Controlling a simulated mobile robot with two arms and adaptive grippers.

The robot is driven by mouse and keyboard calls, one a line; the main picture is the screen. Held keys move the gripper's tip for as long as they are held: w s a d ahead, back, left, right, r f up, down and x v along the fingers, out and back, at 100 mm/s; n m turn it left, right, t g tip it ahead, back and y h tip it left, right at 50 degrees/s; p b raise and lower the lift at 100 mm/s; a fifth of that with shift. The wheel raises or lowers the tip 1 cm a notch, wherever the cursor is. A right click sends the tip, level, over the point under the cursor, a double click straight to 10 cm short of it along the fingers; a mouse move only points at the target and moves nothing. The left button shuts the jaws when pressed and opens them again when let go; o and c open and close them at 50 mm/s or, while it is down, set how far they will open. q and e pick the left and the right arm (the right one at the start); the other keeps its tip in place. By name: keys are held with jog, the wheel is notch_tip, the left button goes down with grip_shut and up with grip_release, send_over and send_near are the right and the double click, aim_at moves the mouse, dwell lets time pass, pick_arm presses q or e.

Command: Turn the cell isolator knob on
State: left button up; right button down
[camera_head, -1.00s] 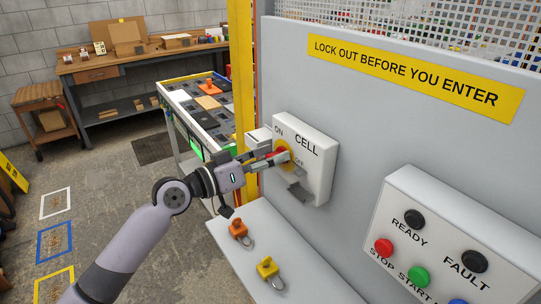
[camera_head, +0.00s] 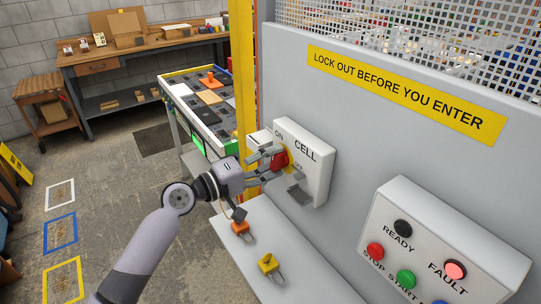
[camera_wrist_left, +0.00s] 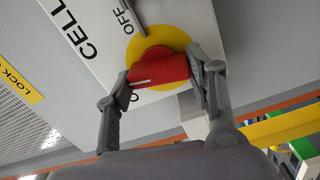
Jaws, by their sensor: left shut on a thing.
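The cell isolator is a white box (camera_head: 318,152) marked CELL on the grey panel, with ON and OFF labels. Its red knob (camera_head: 281,159) sits between my left gripper's fingers. In the left wrist view the red knob (camera_wrist_left: 160,68) stands on a yellow disc (camera_wrist_left: 170,37). Its white stripe lies toward the lower left, on the side of the partly hidden ON label and away from OFF. My left gripper (camera_head: 272,162) is shut on the knob, one finger on each side; the fingers also show in the wrist view (camera_wrist_left: 158,82). My right gripper is not in view.
An orange padlock (camera_head: 240,228) and a yellow padlock (camera_head: 268,264) lie on the shelf (camera_head: 290,262) below. A button box (camera_head: 440,245) at right has a lit FAULT lamp (camera_head: 455,270) and a dark READY lamp (camera_head: 403,228). A yellow post (camera_head: 243,80) stands left of the panel.

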pick_arm(q)
jog(key=shift+n+p, duration=0.55)
jog(key=shift+n, duration=0.55)
jog(key=shift+f, duration=0.1)
jog(key=o, duration=1.2)
jog(key=shift+c, duration=0.2)
jog(key=shift+a, duration=0.1)
jog(key=v, duration=1.2)
